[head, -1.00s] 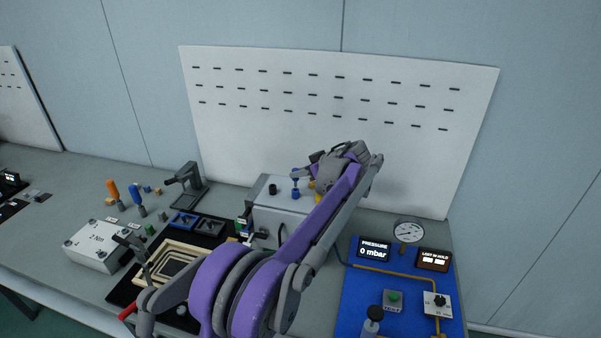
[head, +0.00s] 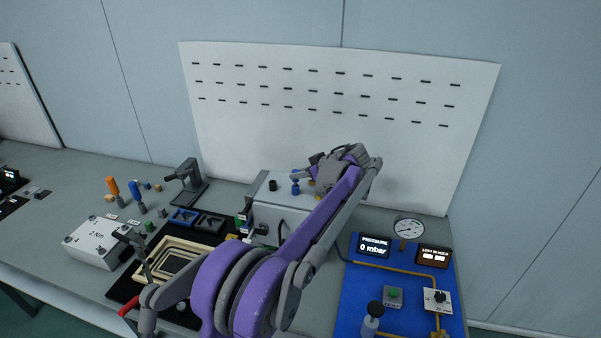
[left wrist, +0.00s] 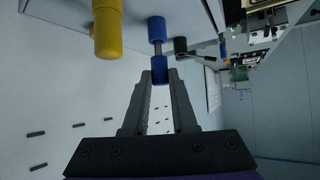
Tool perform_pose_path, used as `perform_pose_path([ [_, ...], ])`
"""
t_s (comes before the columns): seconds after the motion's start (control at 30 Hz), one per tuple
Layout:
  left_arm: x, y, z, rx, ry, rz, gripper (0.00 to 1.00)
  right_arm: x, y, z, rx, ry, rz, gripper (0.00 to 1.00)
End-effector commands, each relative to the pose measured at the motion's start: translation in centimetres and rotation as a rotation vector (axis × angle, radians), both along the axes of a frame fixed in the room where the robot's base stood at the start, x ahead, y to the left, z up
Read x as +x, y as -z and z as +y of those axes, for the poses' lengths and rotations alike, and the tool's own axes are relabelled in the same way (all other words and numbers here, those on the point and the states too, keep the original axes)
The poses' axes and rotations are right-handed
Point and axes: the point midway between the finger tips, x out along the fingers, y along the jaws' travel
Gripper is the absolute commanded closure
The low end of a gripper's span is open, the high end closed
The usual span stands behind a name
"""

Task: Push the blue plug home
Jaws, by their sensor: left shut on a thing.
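The blue plug (left wrist: 160,70) is between my left gripper's fingertips (left wrist: 160,79), which are shut on it in the left wrist view. A grey pin joins it to a blue socket (left wrist: 156,27) on the grey-white box; a stretch of pin shows, so the two blue parts are apart. In the head view the plug (head: 296,176) stands above the socket (head: 295,190) on the box top (head: 268,205), beside my left gripper (head: 307,174). The right gripper is not in view.
A yellow part (left wrist: 107,30) and a black one (left wrist: 181,45) stand on the same box close by. A blue pressure panel (head: 355,300) is at right, a framed tray (head: 150,268) at left. A white pegboard (head: 340,120) stands behind.

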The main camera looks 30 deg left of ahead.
Motion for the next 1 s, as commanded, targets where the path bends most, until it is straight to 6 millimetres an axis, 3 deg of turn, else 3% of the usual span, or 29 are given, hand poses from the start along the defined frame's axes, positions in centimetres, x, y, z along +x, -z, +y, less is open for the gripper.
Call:
perform_pose_path([
  [0.9, 0.0, 2.1, 0.0, 0.000, 0.000, 0.000, 1.00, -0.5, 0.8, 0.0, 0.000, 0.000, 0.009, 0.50],
  [0.93, 0.0, 2.1, 0.0, 0.000, 0.000, 0.000, 0.71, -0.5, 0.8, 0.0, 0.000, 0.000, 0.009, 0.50],
  [1.0, 0.0, 2.0, 0.0, 0.000, 0.000, 0.000, 0.58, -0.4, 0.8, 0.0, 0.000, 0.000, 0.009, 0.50],
])
